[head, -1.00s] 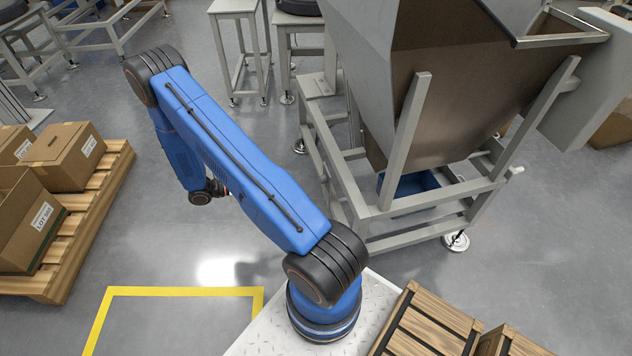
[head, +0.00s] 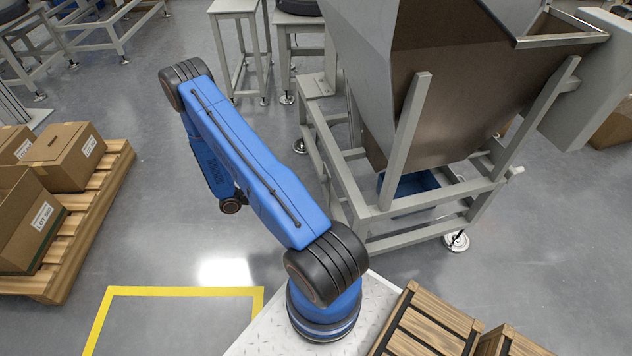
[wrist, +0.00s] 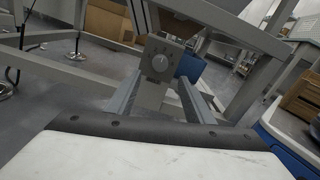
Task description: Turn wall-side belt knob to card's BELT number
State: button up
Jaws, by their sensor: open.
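A grey dial knob (wrist: 160,63) shows in the wrist view on a small grey panel with faint marks around it. The marks are too small to read, and I cannot tell whether this is the wall-side belt knob. My gripper (wrist: 159,80) is open, its two grey fingers apart with the panel seen between them. The knob lies beyond the fingertips and nothing is held. In the head view my gripper is hidden behind my arm. No card with a BELT number can be made out.
A large hopper (head: 480,85) on a grey frame (head: 385,212) stands right of my arm, with a blue bin (head: 410,184) beneath. A pallet (head: 75,235) with cardboard boxes (head: 62,155) is at left. Wooden crates (head: 425,325) sit at the front. Floor between pallet and arm is clear.

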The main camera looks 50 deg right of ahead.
aim_at(323, 179)
jog(key=x, duration=0.9)
jog(key=shift+s+d, duration=0.15)
jog(key=c, duration=1)
